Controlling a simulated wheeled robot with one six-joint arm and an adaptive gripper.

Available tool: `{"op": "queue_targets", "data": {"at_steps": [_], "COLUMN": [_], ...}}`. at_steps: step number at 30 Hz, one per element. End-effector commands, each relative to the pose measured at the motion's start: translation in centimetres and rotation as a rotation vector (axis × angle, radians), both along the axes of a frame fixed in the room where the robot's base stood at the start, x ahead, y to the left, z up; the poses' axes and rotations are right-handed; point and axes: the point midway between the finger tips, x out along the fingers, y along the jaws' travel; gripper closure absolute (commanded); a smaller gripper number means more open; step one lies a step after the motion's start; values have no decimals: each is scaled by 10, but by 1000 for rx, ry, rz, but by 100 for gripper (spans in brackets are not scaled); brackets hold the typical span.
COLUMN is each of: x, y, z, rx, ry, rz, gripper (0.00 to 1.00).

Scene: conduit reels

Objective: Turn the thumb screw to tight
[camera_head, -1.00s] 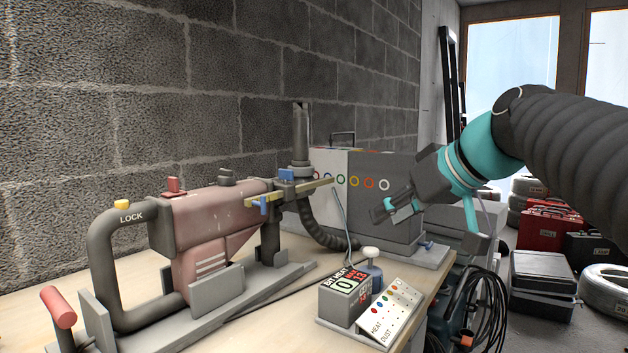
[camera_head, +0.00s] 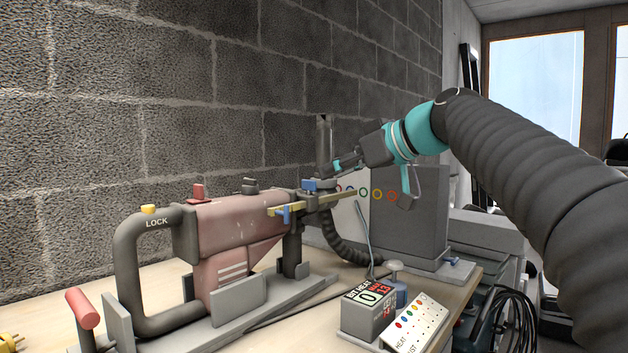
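A reddish rotary-hammer-like tool (camera_head: 235,235) stands in a grey stand on the bench. At its front, a yellowish bar (camera_head: 335,200) runs sideways through a dark collar. A small blue winged part (camera_head: 285,215) hangs by the bar's left end, and a second blue part (camera_head: 312,185) sits on top of the collar. Either could be the thumb screw; I cannot tell which, nor how tight it is. My gripper (camera_head: 332,171) points left and down, just right of and above the upper blue part. Contact is unclear, and the fingers are too small and overlapped to tell their opening.
A grey upright cylinder (camera_head: 324,135) rises close behind my gripper. A grey case with coloured rings (camera_head: 415,225) stands to the right. A counter box (camera_head: 366,312) and a sloped label panel (camera_head: 415,325) sit at the bench's front right. A block wall (camera_head: 200,90) backs the bench.

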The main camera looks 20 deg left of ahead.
Motion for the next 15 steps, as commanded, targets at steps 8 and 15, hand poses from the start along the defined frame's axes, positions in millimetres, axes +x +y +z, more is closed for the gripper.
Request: {"op": "queue_targets", "data": {"at_steps": [8,15], "x": [17,23], "y": [39,54], "z": [-18,-24], "rx": [0,0], "ry": [2,1], "rz": [1,0], "gripper": [67,67]}}
